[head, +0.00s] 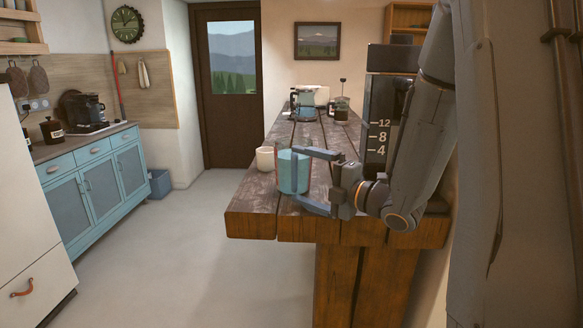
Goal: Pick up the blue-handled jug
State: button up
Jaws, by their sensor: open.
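A teal vessel (285,171) stands upright near the front left edge of the wooden table. My gripper (298,178) is open at its right side, with one finger across its upper part and the other low near its base. Whether the fingers surround it or pass in front of it, I cannot tell. Farther back stands a bluish jug-like vessel (306,104) with a blue-grey handle on its left; it is small in view. Which of the two is the blue-handled jug is not certain.
The wooden table (250,223) runs away from me. A cream cup (265,159) stands just left of the teal vessel. A dark tall container (376,130) with numbers stands behind my arm. A dark-filled glass pot (341,110) is farther back. The floor to the left is clear.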

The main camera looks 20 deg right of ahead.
jog(key=shift+p+x, duration=1.05)
jog(key=shift+x, duration=1.75)
jog(key=shift+c, duration=0.2)
jog(key=shift+r, duration=0.1)
jog(key=c, duration=2.1)
jog(key=shift+r, duration=0.15)
notch_tip(320, 180, up, 10)
jog(key=b, duration=0.1)
jog(key=shift+f+b, duration=0.2)
jog(key=shift+b, duration=0.15)
